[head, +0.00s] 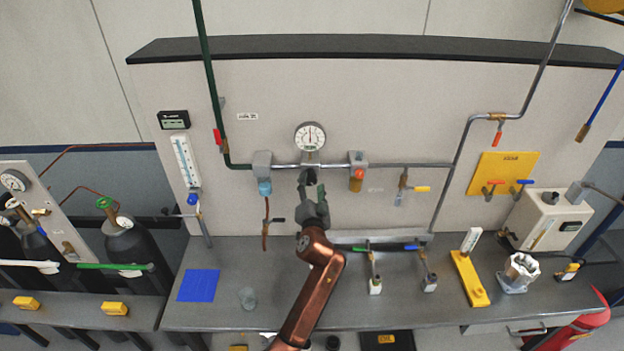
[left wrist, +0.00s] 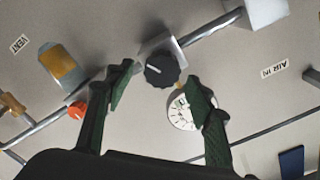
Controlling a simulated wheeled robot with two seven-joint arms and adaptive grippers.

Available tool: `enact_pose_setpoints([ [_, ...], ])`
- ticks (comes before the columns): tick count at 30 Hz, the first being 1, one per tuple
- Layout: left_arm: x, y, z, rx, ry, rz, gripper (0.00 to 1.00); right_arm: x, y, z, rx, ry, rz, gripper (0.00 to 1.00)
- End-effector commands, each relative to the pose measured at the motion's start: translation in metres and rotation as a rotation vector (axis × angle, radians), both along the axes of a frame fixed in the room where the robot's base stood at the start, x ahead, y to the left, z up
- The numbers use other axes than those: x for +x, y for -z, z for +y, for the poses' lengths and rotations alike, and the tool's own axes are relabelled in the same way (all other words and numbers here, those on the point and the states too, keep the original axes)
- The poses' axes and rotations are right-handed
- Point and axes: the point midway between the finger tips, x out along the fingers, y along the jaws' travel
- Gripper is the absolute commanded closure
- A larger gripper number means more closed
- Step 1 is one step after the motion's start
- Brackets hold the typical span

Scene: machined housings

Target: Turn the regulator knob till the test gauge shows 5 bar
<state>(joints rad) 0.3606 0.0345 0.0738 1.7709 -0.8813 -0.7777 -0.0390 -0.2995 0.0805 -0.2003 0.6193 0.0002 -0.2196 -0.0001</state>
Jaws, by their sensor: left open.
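The regulator knob is a round dark knob with a pale line across its face, seen in the left wrist view (left wrist: 161,70) on a grey block in the pipe. In the head view the knob (head: 311,173) sits just below the test gauge (head: 309,135), partly hidden by my gripper. The white gauge's needle points roughly straight up; its numbers are too small to read. My left gripper (head: 312,189) is open in front of the knob. In the left wrist view its green fingers (left wrist: 160,78) stand apart either side of the knob, not touching it. The right finger partly covers the gauge (left wrist: 181,113).
A blue-bowled filter (head: 264,186) and an amber-bowled unit (head: 356,180) flank the knob on the pipe. A red-brown hose with a dark-handled valve (head: 266,220) hangs at left. A grey bench (head: 230,314) runs below, with a blue mat (head: 198,285) and several small valves.

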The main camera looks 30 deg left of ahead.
Motion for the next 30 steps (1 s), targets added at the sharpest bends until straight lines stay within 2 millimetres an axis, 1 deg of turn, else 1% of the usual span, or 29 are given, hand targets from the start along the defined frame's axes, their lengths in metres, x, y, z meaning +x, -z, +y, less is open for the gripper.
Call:
enact_pose_setpoints([
  [1, -0.011, 0.001, -0.006, -0.005, -0.001, -0.001, 0.5, 0.0, 0.0, 0.0, 0.0, 0.0, 0.0, 0.6],
  [6, -0.039, 0.001, -0.024, -0.003, 0.0, 0.0, 0.5, 0.0, 0.0, 0.0, 0.0, 0.0, 0.0, 0.6],
  [9, -0.052, 0.001, -0.032, -0.004, 0.0, 0.001, 0.5, 0.0, 0.0, 0.0, 0.0, 0.0, 0.0, 0.6],
  [12, -0.061, 0.001, -0.037, -0.002, -0.001, 0.001, 0.5, 0.0, 0.0, 0.0, 0.0, 0.001, 0.0, 0.6],
  [17, -0.067, 0.0, -0.041, -0.002, 0.0, 0.0, 0.5, 0.0, 0.0, 0.001, 0.0, 0.001, 0.0, 0.6],
  [30, -0.067, 0.0, -0.041, -0.001, 0.0, -0.001, 0.5, 0.0, 0.0, 0.001, 0.001, 0.001, 0.0, 0.6],
])
